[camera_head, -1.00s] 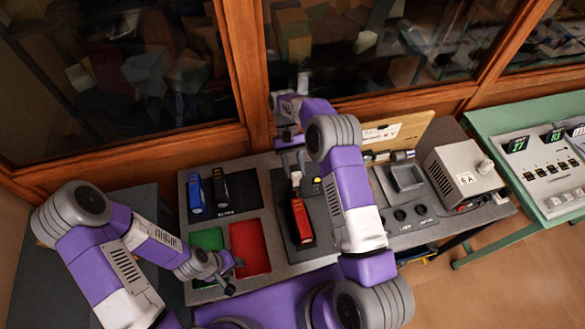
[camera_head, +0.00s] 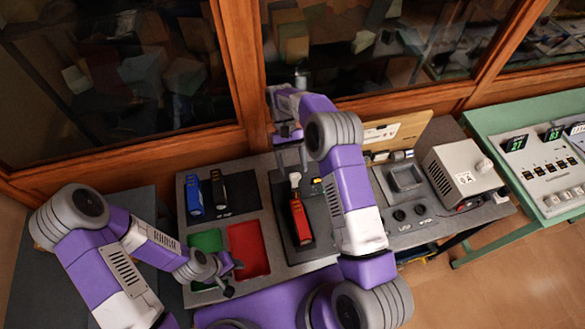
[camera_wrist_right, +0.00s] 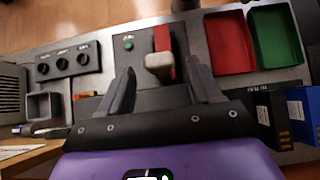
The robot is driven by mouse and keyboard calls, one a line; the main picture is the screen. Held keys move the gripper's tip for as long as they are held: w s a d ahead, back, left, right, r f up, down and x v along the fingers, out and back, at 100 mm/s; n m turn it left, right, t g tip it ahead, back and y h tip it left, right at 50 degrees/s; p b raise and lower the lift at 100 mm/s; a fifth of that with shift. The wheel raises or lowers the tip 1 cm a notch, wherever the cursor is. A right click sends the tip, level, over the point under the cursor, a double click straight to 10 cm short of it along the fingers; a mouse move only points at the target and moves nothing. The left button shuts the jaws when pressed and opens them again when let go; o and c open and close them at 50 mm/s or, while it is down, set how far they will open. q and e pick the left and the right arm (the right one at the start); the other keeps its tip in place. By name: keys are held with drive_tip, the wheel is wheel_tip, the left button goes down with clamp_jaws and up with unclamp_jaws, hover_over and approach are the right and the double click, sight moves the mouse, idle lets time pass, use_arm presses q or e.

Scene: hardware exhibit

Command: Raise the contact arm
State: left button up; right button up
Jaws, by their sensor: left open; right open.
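The contact arm (camera_head: 301,222) is a red bar with a whitish handle end (camera_head: 295,180), on a dark plate in the middle of the bench. My right gripper (camera_head: 291,155) is open just beyond the handle end, toward the window. In the right wrist view, the whitish handle end (camera_wrist_right: 159,62) shows between the spread fingers of my right gripper (camera_wrist_right: 160,68), apart from both. The red bar (camera_wrist_right: 162,38) extends away behind it. I cannot tell how far the bar is tilted. My left gripper (camera_head: 230,275) is open and empty near the front of the red tray.
A red tray (camera_head: 248,248) and a green tray (camera_head: 207,242) lie left of the plate, with blue (camera_head: 194,196) and black (camera_head: 219,190) blocks behind. A grey meter box (camera_head: 462,170) and knobs (camera_head: 399,215) stand right. Wood-framed glass rises behind the bench.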

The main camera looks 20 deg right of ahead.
wheel_tip(320, 180, up, 8)
drive_tip(key=shift+f+b, duration=0.15)
drive_tip(key=shift+b, duration=0.2)
idle(0.4)
